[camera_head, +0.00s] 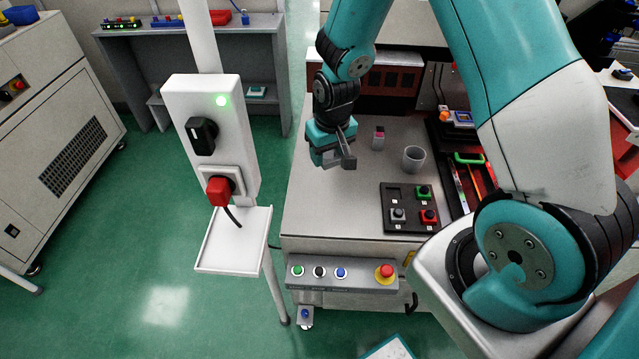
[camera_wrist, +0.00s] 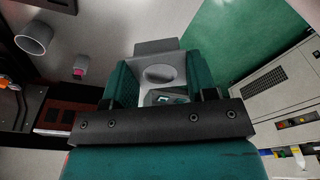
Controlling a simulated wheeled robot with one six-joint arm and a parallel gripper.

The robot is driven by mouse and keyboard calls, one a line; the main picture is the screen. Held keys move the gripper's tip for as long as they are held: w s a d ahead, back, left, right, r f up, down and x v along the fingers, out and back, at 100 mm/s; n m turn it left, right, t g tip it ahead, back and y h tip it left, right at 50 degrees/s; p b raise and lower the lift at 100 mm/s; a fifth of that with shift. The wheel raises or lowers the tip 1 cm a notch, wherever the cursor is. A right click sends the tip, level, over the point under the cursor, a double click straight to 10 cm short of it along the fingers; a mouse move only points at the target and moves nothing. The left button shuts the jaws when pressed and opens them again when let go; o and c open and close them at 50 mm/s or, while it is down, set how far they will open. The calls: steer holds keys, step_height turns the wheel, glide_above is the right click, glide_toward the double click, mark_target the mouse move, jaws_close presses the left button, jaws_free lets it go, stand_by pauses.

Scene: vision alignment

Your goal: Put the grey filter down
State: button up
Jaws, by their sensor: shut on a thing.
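My gripper (camera_head: 334,153) is over the left part of the grey worktop (camera_head: 320,205) and is shut on a grey piece, which I take for the grey filter (camera_head: 349,161). In the wrist view, the green fingers of my gripper (camera_wrist: 160,88) stand on both sides of the grey filter (camera_wrist: 157,47), a pale piece with an oval recess and a darker block at its far end. It looks held above the worktop; the exact gap cannot be told.
A black tray (camera_head: 410,228) holds green, grey and red knobbed pieces; its upper left place looks empty. A white post with switch box (camera_head: 212,130) stands left. The worktop's front left is clear.

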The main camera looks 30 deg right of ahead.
step_height(320, 180, down, 3)
steer(key=w+d+m+b, duration=0.2)
steer(key=m+b, duration=0.5)
steer(key=b, duration=0.1)
steer(key=m+g+h+b, duration=0.1)
steer(key=m+g+b, duration=0.1)
steer(key=m+b, duration=1.3)
glide_above(347, 210)
steer(key=p, duration=0.2)
steer(key=f+m, duration=0.1)
steer(key=m, duration=0.1)
step_height(347, 210, down, 20)
steer(key=shift+w+a+r+b, duration=0.1)
steer(key=shift+a+r+b, duration=0.05)
steer(key=shift+b, duration=0.9)
steer(key=o, duration=0.9)
